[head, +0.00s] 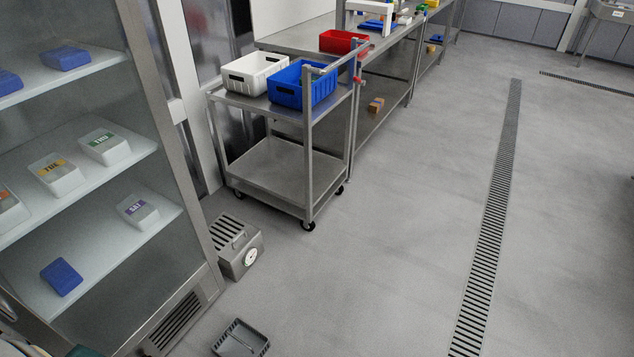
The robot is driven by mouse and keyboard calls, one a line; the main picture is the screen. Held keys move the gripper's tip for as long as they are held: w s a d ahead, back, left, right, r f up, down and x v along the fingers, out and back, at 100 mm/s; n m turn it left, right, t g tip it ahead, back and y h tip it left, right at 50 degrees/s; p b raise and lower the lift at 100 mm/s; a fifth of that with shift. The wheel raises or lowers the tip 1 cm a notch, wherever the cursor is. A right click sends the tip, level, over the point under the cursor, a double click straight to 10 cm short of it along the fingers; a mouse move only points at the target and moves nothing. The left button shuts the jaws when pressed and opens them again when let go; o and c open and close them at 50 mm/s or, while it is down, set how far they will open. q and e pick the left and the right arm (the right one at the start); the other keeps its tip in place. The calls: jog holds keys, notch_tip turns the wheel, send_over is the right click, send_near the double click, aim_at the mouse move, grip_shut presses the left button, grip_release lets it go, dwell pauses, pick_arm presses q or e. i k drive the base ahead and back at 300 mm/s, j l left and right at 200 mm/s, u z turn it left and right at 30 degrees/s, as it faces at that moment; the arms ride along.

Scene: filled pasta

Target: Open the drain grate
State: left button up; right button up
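A long, narrow slotted drain grate (489,240) lies in the floor on the right, running from the bottom edge toward the back. It looks flush with the floor. A second slotted strip (590,84) lies at the far right. A grey metal box (240,257) with a slotted top (228,232) and a round white dial stands on the floor beside the cabinet. I cannot tell which slotted piece the task means. Neither of my grippers is in view.
A glass-fronted cabinet (143,75) with tubs fills the left. A metal cart (275,175) holds a white bin (254,75) and a blue bin (303,93). A dark open tray (241,340) lies at the bottom. The floor between cart and long grate is clear.

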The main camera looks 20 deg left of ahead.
aim_at(230, 235)
jog(key=i+l, duration=0.1)
jog(key=i, duration=0.65)
jog(key=i+l+u, duration=0.15)
jog(key=i, duration=0.55)
